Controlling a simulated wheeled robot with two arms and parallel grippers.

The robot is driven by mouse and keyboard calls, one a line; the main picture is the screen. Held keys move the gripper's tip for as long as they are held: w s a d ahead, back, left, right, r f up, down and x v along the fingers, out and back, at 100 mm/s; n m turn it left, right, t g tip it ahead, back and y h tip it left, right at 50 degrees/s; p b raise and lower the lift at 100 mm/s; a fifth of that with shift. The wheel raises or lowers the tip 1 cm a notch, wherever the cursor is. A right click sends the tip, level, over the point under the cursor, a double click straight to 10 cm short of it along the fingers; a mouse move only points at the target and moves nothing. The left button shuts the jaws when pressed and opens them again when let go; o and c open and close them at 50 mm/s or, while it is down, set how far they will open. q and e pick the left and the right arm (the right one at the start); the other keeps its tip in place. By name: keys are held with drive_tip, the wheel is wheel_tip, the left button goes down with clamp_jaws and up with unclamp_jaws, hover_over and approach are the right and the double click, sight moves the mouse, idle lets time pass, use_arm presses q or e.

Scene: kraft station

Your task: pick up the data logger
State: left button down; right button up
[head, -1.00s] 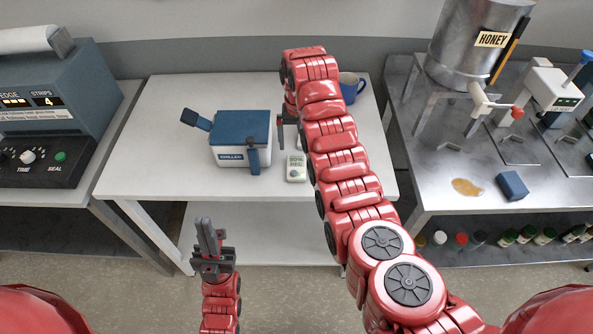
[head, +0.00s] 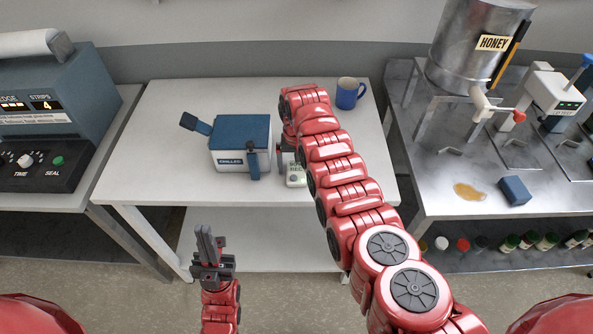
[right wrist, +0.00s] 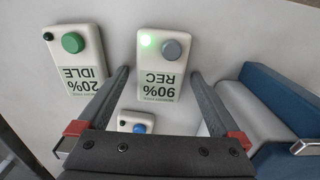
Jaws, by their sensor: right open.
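Three data loggers show in the right wrist view. The REC logger (right wrist: 164,62), with a grey button, a lit green lamp and a 90% label, lies ahead of and between my fingertips. The IDLE logger (right wrist: 76,57), with a green button and 20% label, lies left of them. A blue-button logger (right wrist: 139,122) lies nearer the palm, partly hidden. My right gripper (right wrist: 160,74) is open and empty over the table. In the head view, the REC logger (head: 296,178) shows beside my arm, which hides most of the gripper. My left gripper (head: 205,236) is low before the table; its jaw gap is unclear.
A white cooler box (head: 240,160) with a blue lid stands close beside the right gripper. A blue mug (head: 348,93) stands at the table's back right. The white table (head: 150,150) is clear at left. Steel bench (head: 440,190) and sealing machine (head: 50,120) flank it.

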drive_tip(key=c, duration=1.4)
drive_tip(key=shift+r, duration=0.2)
